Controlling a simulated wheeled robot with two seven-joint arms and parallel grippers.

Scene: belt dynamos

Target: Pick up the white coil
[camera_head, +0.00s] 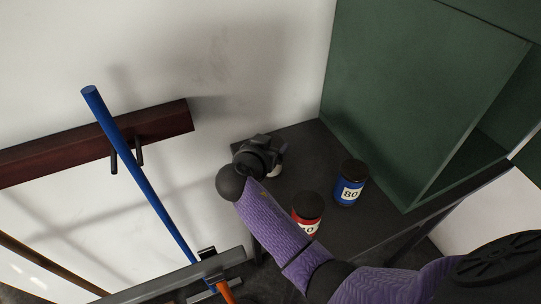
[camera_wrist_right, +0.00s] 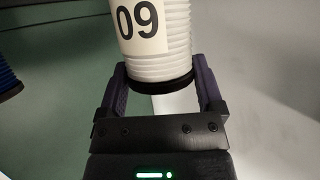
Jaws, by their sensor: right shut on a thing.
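The white coil (camera_wrist_right: 160,50) is a ribbed white cylinder with a dark end rim and a label that reads "09" in the right wrist view, perhaps upside down. My right gripper (camera_wrist_right: 162,82) has a finger on each side of it and is shut on it. In the head view, my right arm reaches across the dark table to its back left corner. There, my dark wrist and gripper (camera_head: 257,158) hide most of the coil, and only a small pale part shows. My left gripper is not in view.
A red coil (camera_head: 307,208), partly behind my forearm, and a blue coil (camera_head: 348,185) stand on the dark table (camera_head: 308,150). A green cabinet (camera_head: 420,90) borders the table's right side. A blue pole (camera_head: 140,175) leans at a dark red wall rail (camera_head: 60,155).

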